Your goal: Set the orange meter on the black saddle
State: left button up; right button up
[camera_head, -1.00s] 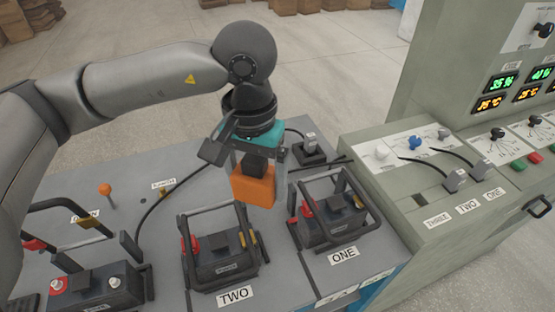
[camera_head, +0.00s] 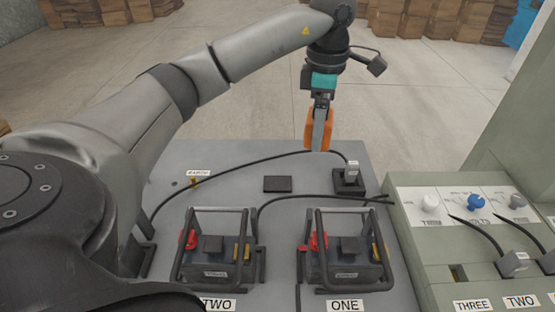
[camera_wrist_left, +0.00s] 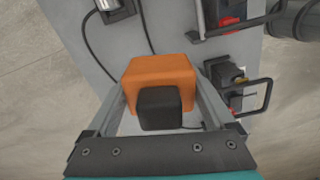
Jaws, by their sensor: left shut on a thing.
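The orange meter (camera_head: 310,130) hangs in my left gripper (camera_head: 321,115), which is shut on its black grip block. The meter is above the far part of the grey bench. In the left wrist view the orange meter (camera_wrist_left: 160,76) and its black block (camera_wrist_left: 160,108) sit between the two fingers. A flat black pad (camera_head: 277,184), which looks like the saddle, lies empty on the bench, lower in the head view and left of the meter. I cannot make out the pad in the left wrist view. My right gripper is not in view.
A grey plug stands in a black holder (camera_head: 348,182) right of the pad. Framed batteries labelled TWO (camera_head: 213,258) and ONE (camera_head: 345,260) stand nearer. Cables cross the grey bench (camera_head: 225,185). A control cabinet (camera_head: 430,235) stands at the right.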

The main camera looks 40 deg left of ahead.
pick_arm(q)
jog(key=w+a+n, duration=0.2)
jog(key=a+n, duration=0.4)
jog(key=n, duration=0.4)
jog(key=n+b, duration=0.2)
jog(key=n, duration=0.8)
send_over(278, 183)
notch_tip(278, 183, down, 3)
notch_tip(278, 183, down, 14)
jog(key=b, duration=0.2)
jog(key=shift+a+r+b, duration=0.1)
jog(key=shift+r+b, duration=0.15)
jog(key=shift+b, duration=0.15)
jog(key=shift+f, duration=0.9)
jog(key=shift+f+b, duration=0.55)
jog(key=shift+f, duration=1.25)
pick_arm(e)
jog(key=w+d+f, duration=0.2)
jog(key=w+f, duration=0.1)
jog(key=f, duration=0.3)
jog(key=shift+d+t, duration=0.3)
pick_arm(q)
jog(key=o, duration=1.3)
jog(key=shift+f, duration=0.15)
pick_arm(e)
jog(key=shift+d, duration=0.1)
